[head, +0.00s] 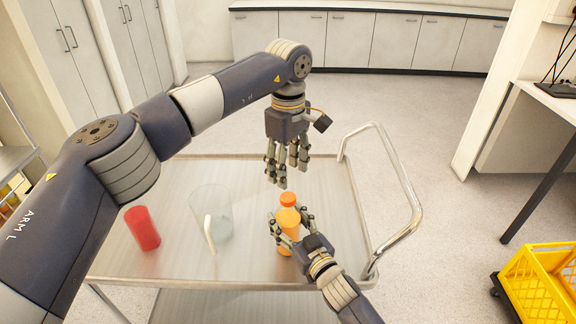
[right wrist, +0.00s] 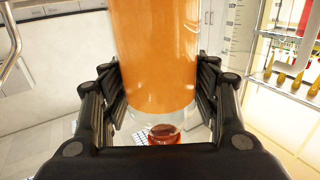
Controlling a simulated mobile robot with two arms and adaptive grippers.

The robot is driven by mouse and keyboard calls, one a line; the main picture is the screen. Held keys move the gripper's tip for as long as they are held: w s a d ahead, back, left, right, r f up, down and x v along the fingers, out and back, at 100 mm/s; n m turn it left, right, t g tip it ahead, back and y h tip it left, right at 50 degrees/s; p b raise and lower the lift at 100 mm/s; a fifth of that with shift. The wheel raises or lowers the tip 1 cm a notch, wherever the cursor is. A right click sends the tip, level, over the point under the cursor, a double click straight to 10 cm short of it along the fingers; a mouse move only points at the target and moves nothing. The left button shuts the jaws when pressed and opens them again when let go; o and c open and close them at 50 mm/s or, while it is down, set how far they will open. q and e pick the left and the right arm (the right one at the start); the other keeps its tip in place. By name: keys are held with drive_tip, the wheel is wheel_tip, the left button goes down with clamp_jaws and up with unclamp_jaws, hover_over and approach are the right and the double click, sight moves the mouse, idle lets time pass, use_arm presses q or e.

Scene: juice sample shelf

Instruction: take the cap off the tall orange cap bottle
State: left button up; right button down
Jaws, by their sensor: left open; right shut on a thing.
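The tall bottle (head: 286,242) with orange juice and an orange cap (head: 289,199) stands near the right side of the trolley top. My right gripper (head: 289,228) is shut on the bottle's body. In the right wrist view, its fingers lie on both sides of the orange bottle (right wrist: 157,55), and a reddish round part (right wrist: 165,133) shows at the bottle's clear end. My left gripper (head: 283,176) is open and empty, fingers pointing down, just above the cap and apart from it. Parts of the bottle are hidden by my right fingers.
The metal trolley (head: 170,178) also holds a red cylinder (head: 142,229) and a clear glass beaker (head: 224,215) with a white stick-like thing (head: 209,233). The trolley's curved handle (head: 404,190) rises at the right. A yellow crate (head: 540,285) stands at the lower right.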

sight(288, 197)
use_arm(q)
drive_tip(key=m, duration=1.4)
drive_tip(key=shift+m, duration=0.4)
drive_tip(key=shift+f, duration=4.05)
